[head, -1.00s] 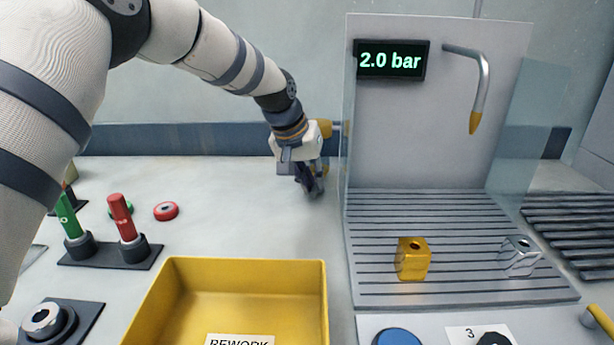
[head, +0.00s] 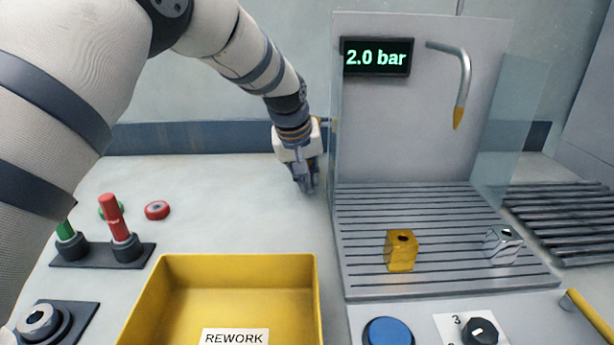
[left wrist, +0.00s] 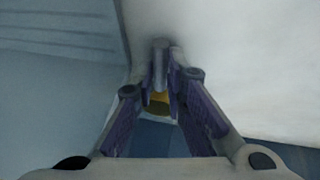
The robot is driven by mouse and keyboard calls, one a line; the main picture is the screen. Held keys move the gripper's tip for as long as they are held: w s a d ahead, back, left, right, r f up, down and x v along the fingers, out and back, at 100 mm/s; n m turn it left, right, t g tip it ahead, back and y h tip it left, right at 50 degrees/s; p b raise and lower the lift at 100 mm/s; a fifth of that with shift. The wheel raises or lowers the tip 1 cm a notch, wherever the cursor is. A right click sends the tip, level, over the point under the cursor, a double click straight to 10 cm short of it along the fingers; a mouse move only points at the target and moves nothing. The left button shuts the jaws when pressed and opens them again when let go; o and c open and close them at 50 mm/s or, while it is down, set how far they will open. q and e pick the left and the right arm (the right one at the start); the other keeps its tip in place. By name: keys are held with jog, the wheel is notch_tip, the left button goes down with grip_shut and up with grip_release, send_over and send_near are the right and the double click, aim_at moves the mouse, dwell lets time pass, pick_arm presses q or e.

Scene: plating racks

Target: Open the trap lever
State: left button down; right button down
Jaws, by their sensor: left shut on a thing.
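My left gripper (head: 308,186) reaches down at the back of the bench, close beside the left side of the spray booth. In the left wrist view its fingers (left wrist: 160,88) are closed around a slim grey rod, the trap lever (left wrist: 160,62), with a yellow part (left wrist: 159,99) showing between and behind the fingers. In the head view the gripper and wrist hide the lever, and only a sliver of yellow shows beside them. My right gripper is not in view.
The booth's clear side panel (head: 335,110) stands just right of the gripper. A pressure display (head: 376,57) reads 2.0 bar. A yellow REWORK bin (head: 165,300) stands in front. Gold (head: 401,251) and silver (head: 502,245) blocks sit on the slatted booth floor.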

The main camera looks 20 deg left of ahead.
pick_arm(q)
jog(key=c, duration=1.6)
grip_release()
jog(key=shift+c, duration=0.2)
jog(key=v, duration=1.2)
